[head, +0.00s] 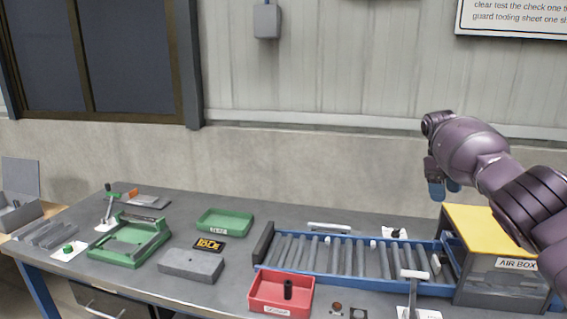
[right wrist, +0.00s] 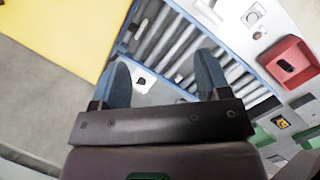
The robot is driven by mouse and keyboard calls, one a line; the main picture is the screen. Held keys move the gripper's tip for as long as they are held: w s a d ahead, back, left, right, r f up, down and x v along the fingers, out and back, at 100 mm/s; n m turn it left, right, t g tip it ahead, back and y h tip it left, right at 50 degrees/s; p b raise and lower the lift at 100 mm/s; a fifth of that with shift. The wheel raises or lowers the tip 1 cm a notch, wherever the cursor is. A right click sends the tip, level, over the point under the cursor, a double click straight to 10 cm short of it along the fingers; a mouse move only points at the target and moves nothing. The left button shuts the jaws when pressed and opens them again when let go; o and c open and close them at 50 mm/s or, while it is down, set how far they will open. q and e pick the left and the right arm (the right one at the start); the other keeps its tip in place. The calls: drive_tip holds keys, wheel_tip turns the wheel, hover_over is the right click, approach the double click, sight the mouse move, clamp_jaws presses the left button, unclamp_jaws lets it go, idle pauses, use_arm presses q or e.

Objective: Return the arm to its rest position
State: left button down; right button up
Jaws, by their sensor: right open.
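My right gripper (head: 444,190) is raised at the right of the head view, above the table near the yellow-topped air box (head: 493,229). Its two blue fingers are apart in the right wrist view (right wrist: 162,82), and nothing is between them. The roller conveyor with blue sides (head: 340,257) lies below and to its left in the head view. My left gripper is not in view.
A red bin (head: 281,292) holding a dark part stands at the table's front. A green tray (head: 225,221), a grey block (head: 191,264) and a green fixture (head: 130,241) sit further left. A wall stands behind the table. The space above the conveyor is clear.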

drive_tip(key=w+a+r+t+h, duration=0.1)
drive_tip(key=w+a+r+t, duration=0.75)
drive_tip(key=w+t, duration=0.3)
drive_tip(key=s+a+f+n+t+y+b, duration=0.1)
drive_tip(key=s+a+f+t+y+b, duration=0.15)
drive_tip(key=a+f, duration=0.5)
drive_tip(key=s+a+f+n+t+y+b, duration=0.1)
drive_tip(key=s+a+f+t+y, duration=0.25)
drive_tip(key=a+f, duration=0.4)
use_arm(q)
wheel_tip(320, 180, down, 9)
drive_tip(key=b, duration=0.5)
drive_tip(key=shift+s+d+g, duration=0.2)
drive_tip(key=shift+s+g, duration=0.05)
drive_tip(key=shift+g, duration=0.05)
use_arm(e)
drive_tip(key=s+d+f+m+g+h, duration=0.1)
drive_tip(key=s+d+f+m, duration=0.1)
drive_tip(key=s+f, duration=1.1)
drive_tip(key=s+d+f+m+g+h, duration=0.1)
drive_tip(key=s+d+f, duration=0.3)
drive_tip(key=s+f, duration=0.9)
drive_tip(key=s+d+f+m+g, duration=0.2)
drive_tip(key=s+f, duration=1.2)
drive_tip(key=s, duration=0.8)
drive_tip(key=shift+d+m+h, duration=0.4)
drive_tip(key=shift+d+m, duration=0.25)
drive_tip(key=shift+m, duration=0.25)
